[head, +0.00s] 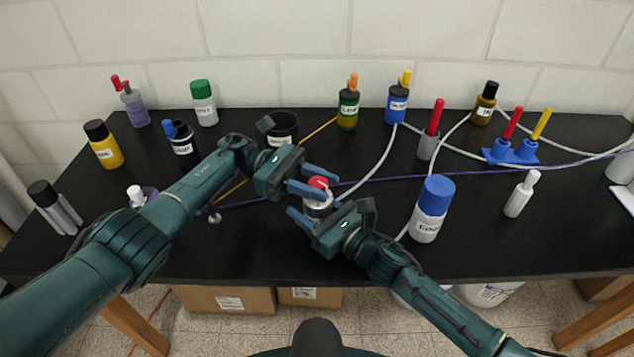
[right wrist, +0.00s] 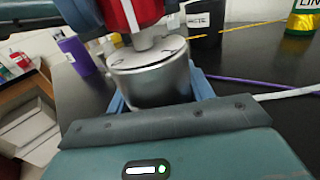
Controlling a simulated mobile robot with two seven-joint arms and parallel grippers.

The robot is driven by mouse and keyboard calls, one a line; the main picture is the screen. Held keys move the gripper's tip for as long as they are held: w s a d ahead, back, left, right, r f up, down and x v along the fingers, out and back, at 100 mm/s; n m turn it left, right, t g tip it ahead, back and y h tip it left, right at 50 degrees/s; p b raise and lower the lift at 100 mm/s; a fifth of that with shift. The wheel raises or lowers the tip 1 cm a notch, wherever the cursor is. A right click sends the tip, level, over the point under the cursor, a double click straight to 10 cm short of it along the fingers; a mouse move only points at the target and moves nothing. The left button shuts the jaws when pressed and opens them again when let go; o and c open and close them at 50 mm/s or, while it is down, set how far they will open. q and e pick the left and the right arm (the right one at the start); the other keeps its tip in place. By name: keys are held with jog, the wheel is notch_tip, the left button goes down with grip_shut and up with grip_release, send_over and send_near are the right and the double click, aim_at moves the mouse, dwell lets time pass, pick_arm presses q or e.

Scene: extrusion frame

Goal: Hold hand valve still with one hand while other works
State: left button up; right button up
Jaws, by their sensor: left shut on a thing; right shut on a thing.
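The hand valve has a red top (head: 318,183) and a silver cylindrical body (head: 317,207). It stands upright near the middle of the black table. My left gripper (head: 326,183) is shut on the red top, with its blue fingers on either side. My right gripper (head: 318,211) is shut on the silver body from the near side. In the right wrist view, the silver body (right wrist: 150,82) sits between the blue fingers, with the red top (right wrist: 128,12) above it. The lower edge of the body is partly hidden by my right gripper.
A white bottle with a blue cap (head: 432,208) stands right of my right gripper. A black cup (head: 284,128) is behind my left gripper. Several bottles line the back, and pale tubes and a purple cable cross the right side. The front middle of the table (head: 270,255) is clear.

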aim_at(317, 181)
pick_arm(q)
jog(key=shift+s+f+m+g+y, duration=0.15)
jog(key=shift+m+g+y, duration=0.2)
jog(key=shift+g, duration=0.35)
jog(key=o, duration=0.9)
jog(key=shift+a, duration=0.1)
jog(key=shift+o, duration=0.2)
jog(key=shift+r, duration=0.25)
notch_tip(317, 181, up, 10)
jog(key=shift+f, duration=0.15)
jog(key=shift+o, duration=0.2)
